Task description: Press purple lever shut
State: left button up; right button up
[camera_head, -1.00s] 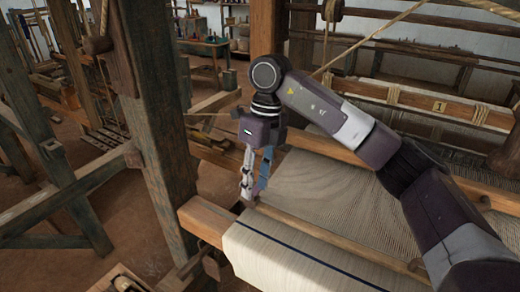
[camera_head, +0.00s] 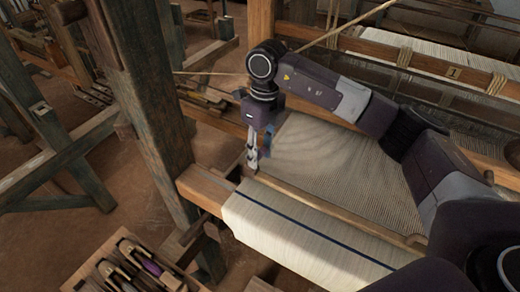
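I cannot make out a purple lever for certain. A small purple piece (camera_head: 152,268) lies in the wooden tray at the bottom left; I cannot tell if it is a lever. My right gripper (camera_head: 254,164) points down near the left end of the cloth beam, just behind the rolled cloth. Its pale fingers look close together, with a blue part beside them, and I see nothing clearly held. Whether the tips touch the loom is unclear. My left gripper is not in view.
Rolled cream cloth (camera_head: 300,232) with a dark blue stripe lies on the front beam. A thick wooden post (camera_head: 150,110) stands left of my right gripper. The wooden tray (camera_head: 79,280) holds several tools. Warp threads (camera_head: 330,165) stretch behind the cloth.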

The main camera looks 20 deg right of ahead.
jog(key=shift+s+a, duration=0.1)
jog(key=shift+s, duration=0.05)
grip_shut()
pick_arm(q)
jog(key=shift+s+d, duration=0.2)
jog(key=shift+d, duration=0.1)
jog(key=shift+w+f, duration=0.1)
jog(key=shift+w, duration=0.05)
